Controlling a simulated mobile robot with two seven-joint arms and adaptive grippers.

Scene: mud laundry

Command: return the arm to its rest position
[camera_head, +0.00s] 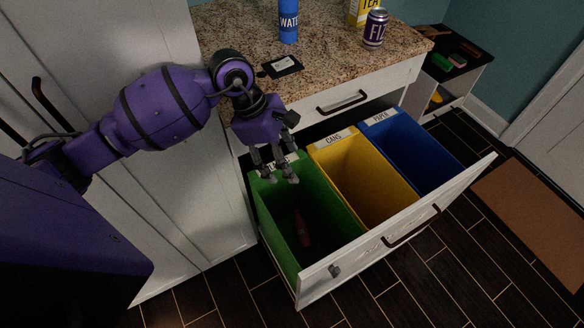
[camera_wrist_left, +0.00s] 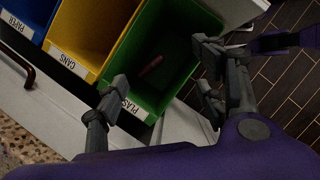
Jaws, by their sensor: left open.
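My left arm, purple with black bands, reaches in from the left in the head view. My left gripper (camera_head: 274,178) hangs over the back end of the green bin, fingers pointing down, open with nothing between its fingers. In the left wrist view the open left gripper (camera_wrist_left: 160,95) shows its fingers apart, with the green bin (camera_wrist_left: 118,72) beyond them. A small dark red item (camera_head: 302,228) lies inside the green bin (camera_head: 340,225), apart from the gripper; it also shows in the left wrist view (camera_wrist_left: 151,65). My right gripper is not in view.
The pulled-out drawer (camera_head: 395,246) holds the green bin, a yellow bin (camera_head: 385,195) labelled CANS and a blue bin (camera_head: 420,150) labelled PAPER. On the granite counter (camera_head: 330,55) stand a blue water bottle (camera_head: 289,20), a purple can (camera_head: 375,29) and a yellow box. A white cabinet stands left.

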